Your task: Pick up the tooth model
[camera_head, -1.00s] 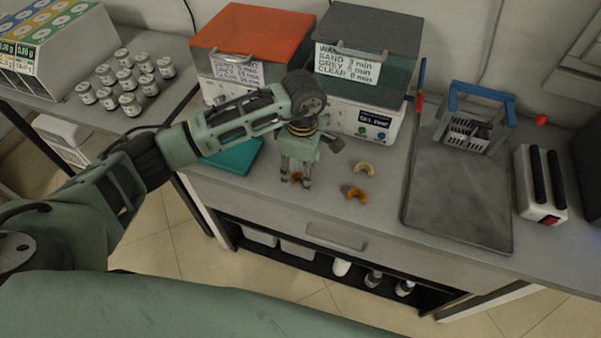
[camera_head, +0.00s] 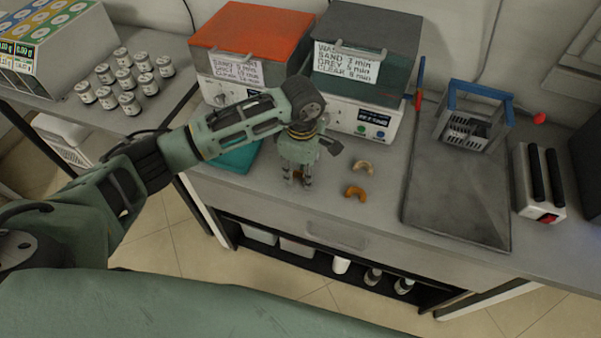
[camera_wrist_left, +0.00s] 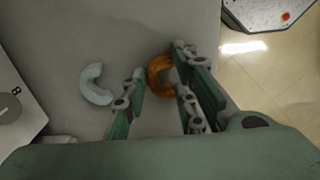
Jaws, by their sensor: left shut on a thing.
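My left gripper (camera_head: 298,182) points down at the counter, and its fingers are shut on an orange-brown tooth model. In the left wrist view this held tooth model (camera_wrist_left: 160,77) is a curved arch between the two fingers (camera_wrist_left: 160,92). In the head view it is mostly hidden behind the fingers. A second orange-brown tooth model (camera_head: 356,192) lies on the counter to the right of the gripper. A pale tan tooth model (camera_head: 363,167) lies just behind that one. A whitish arch (camera_wrist_left: 95,85) lies left of the fingers in the left wrist view.
An orange-lidded bath (camera_head: 252,40) and a grey-lidded bath (camera_head: 367,45) stand behind the gripper. A teal pad (camera_head: 236,160) lies at its left. A grey tray (camera_head: 455,200) with a blue-handled basket (camera_head: 470,130) is at the right. Small jars (camera_head: 125,80) stand on the left table.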

